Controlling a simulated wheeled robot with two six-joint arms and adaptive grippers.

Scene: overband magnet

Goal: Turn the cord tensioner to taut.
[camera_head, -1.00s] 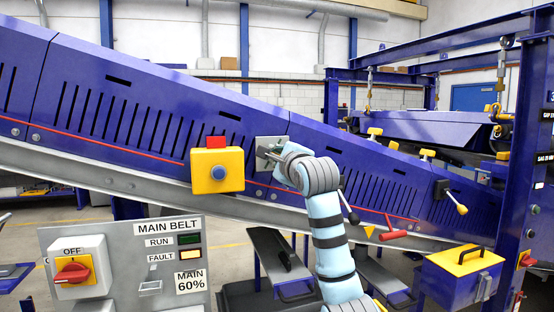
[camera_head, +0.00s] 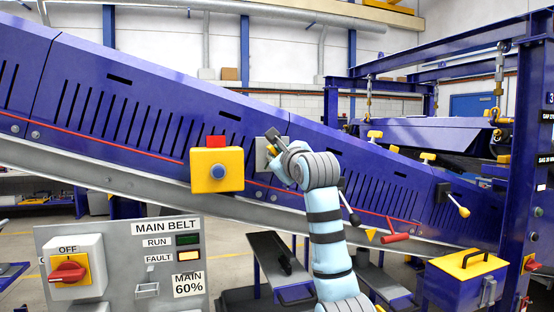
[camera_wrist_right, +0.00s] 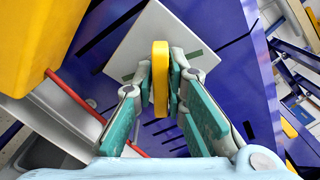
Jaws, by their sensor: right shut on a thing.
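The cord tensioner shows as a pale grey plate (camera_head: 261,156) on the side of the blue conveyor, right of the yellow switch box. In the right wrist view the plate (camera_wrist_right: 163,32) bears two short green marks and a yellow handle (camera_wrist_right: 160,95). My right gripper (camera_wrist_right: 161,76) is shut on this handle, one finger on each side. In the head view the gripper (camera_head: 272,143) is at the plate, and its fingers and wrist hide the handle. The red cord (camera_head: 120,148) runs along the conveyor side. My left gripper is not in view.
The yellow switch box (camera_head: 217,180) with a blue button is close left of my gripper. The main belt panel (camera_head: 120,255) stands in front at lower left.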

